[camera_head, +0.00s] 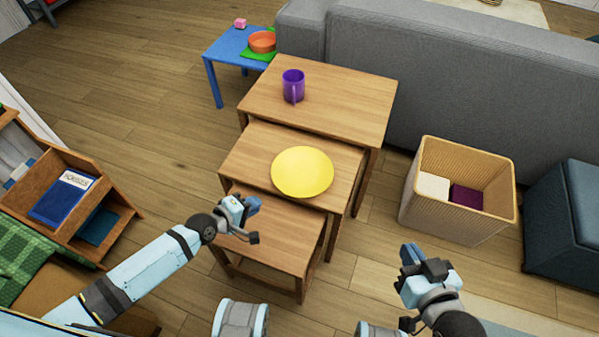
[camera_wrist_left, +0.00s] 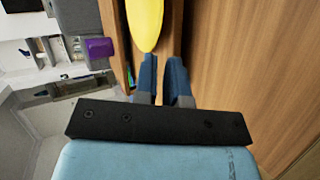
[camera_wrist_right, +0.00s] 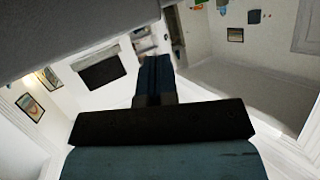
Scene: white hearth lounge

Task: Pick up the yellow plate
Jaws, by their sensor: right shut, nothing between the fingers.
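The yellow plate (camera_head: 302,172) lies flat on the middle wooden nesting table (camera_head: 245,160), near its right part. In the left wrist view the plate (camera_wrist_left: 146,22) shows just beyond the fingertips. My left gripper (camera_head: 247,206) is over the lowest table, lower left of the plate in the head view. Its fingers (camera_wrist_left: 164,78) stand a little apart with nothing between them, and do not touch the plate. My right gripper (camera_head: 411,254) is shut and empty, over the floor to the lower right of the tables; its fingers (camera_wrist_right: 155,76) are together.
A purple mug (camera_head: 293,86) stands on the tallest nesting table (camera_head: 345,105). The lowest table (camera_head: 285,238) is bare. A wicker basket (camera_head: 460,215) stands at the right, by a grey sofa (camera_head: 440,75). A wooden book rack (camera_head: 110,200) stands at the left.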

